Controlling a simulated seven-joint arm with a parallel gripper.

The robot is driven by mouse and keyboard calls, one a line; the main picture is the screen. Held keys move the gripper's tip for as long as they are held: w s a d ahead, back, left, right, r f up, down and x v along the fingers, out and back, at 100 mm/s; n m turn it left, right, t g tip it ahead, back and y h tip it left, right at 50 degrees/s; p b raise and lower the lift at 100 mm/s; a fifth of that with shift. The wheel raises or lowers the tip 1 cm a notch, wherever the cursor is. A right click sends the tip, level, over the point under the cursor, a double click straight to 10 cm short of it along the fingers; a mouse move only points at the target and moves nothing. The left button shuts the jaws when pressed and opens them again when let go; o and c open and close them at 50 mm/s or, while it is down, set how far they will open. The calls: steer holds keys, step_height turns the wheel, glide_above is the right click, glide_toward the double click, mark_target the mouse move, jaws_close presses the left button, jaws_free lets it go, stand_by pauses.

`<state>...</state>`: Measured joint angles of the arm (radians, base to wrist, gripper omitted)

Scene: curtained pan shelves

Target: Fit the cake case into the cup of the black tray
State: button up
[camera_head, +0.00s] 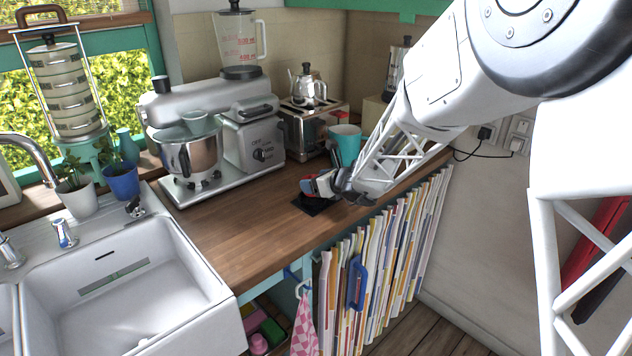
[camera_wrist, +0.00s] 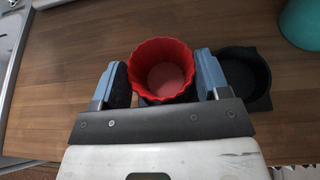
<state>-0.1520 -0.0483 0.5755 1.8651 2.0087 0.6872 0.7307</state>
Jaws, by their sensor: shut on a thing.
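My gripper (camera_wrist: 160,85) is shut on the red fluted cake case (camera_wrist: 162,52), with one blue-grey finger pad on each side of it. The case is upright and open at the top in the wrist view. The black tray (camera_wrist: 258,99) lies on the wooden counter, and its round cup (camera_wrist: 243,75) shows empty just right of the right finger. Part of the tray is hidden under the case and gripper. In the head view my gripper (camera_head: 325,184) is over the black tray (camera_head: 309,206), with a bit of red showing. I cannot tell the case's height above the tray.
A teal mug (camera_head: 345,145) stands behind my gripper, at the upper right in the wrist view (camera_wrist: 301,22). A toaster (camera_head: 312,125) and a stand mixer (camera_head: 205,135) stand at the back. The counter (camera_head: 235,220) left of the tray is clear, with a sink (camera_head: 110,280) beyond.

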steer(key=shift+w+d+r+m+t+h, duration=1.2)
steer(key=shift+w+d+m+h, duration=1)
steer(key=shift+d, duration=2.3)
steer(key=shift+w+d+r+m+t+h, duration=0.9)
steer(key=shift+w+d+r+m+h, duration=1.15)
steer(key=shift+d, duration=2.45)
steer(key=s+a+f+n+g+y, duration=0.1)
steer(key=s+a+f+n+y, duration=0.1)
steer(key=a, duration=0.3)
steer(key=s+a+f+n+g+y, duration=0.1)
steer(key=s+a+f+n+y, duration=0.1)
steer(key=a, duration=0.4)
steer(key=s+a+f+n+g+y, duration=0.2)
steer(key=s+a+n+y, duration=0.1)
steer(key=a, duration=0.3)
steer(key=shift+s+a+f+n+y, duration=0.1)
steer(key=shift+s+f+n+y, duration=0.25)
steer(key=shift+n+y, duration=0.2)
steer(key=shift+s+a+f+y, duration=0.2)
steer(key=shift+s+a+y, duration=0.1)
steer(key=shift+s+a, duration=0.15)
steer(key=shift+f, duration=0.35)
steer(key=shift+f, duration=0.75)
steer(key=shift+f, duration=0.25)
steer(key=o, duration=1)
